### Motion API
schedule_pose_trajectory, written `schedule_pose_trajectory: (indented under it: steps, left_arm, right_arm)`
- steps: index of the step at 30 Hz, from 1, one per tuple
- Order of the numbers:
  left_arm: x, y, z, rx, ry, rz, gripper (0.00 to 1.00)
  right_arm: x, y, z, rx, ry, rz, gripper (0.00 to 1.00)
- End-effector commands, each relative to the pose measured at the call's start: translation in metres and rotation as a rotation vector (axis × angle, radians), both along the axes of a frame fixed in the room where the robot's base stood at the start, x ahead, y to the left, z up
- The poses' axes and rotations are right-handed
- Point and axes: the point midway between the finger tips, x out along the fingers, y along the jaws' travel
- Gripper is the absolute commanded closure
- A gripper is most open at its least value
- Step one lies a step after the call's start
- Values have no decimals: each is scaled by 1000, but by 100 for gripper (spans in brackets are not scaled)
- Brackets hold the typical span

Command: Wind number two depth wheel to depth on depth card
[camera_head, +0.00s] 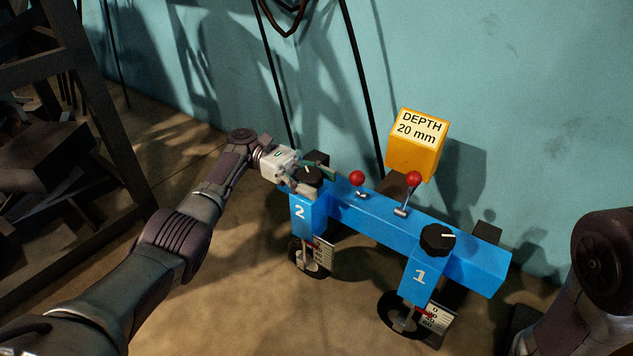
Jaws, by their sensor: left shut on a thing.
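The number two depth wheel is a black knob (308,175) with a pale pointer mark, on top of the blue post marked 2 (300,212). My left gripper (305,182) is shut on this knob from the left; its fingers hide part of it. A white scale (325,255) with a red pointer hangs under post 2, too small to read, beside a dark wheel (300,262). The depth card (420,128) on a yellow block reads "DEPTH 20 mm". My right arm shows at the right edge, but its gripper is out of view.
The blue beam (375,208) carries two red-topped levers, one (357,178) near my left gripper and another (413,180) farther right. A second black knob (437,239) sits over post 1 (419,277). A dark frame (75,100) stands at left; a teal wall is behind.

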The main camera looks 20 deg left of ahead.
Motion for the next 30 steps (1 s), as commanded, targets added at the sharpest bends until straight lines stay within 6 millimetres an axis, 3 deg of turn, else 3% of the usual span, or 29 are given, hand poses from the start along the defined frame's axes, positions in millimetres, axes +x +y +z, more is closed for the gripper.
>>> schedule_pose_trajectory:
  steps: [3, 4, 7, 19, 30]
  left_arm:
    - [-1, -1, -1, 1, -1, -3, 78]
    - [-1, -1, -1, 1, -1, -3, 40]
    - [-1, -1, -1, 1, 0, -2, 23]
    - [0, 0, 5, -1, -2, 0, 22]
    - [0, -1, 71, 0, -4, 0, 22]
  right_arm:
    - [0, 0, 0, 0, 0, 0, 60]
    - [0, 0, 0, 0, 0, 0, 60]
    - [0, 0, 0, 0, 0, 0, 60]
    - [2, 0, 0, 1, 5, 0, 60]
    - [1, 0, 0, 0, 2, 0, 60]
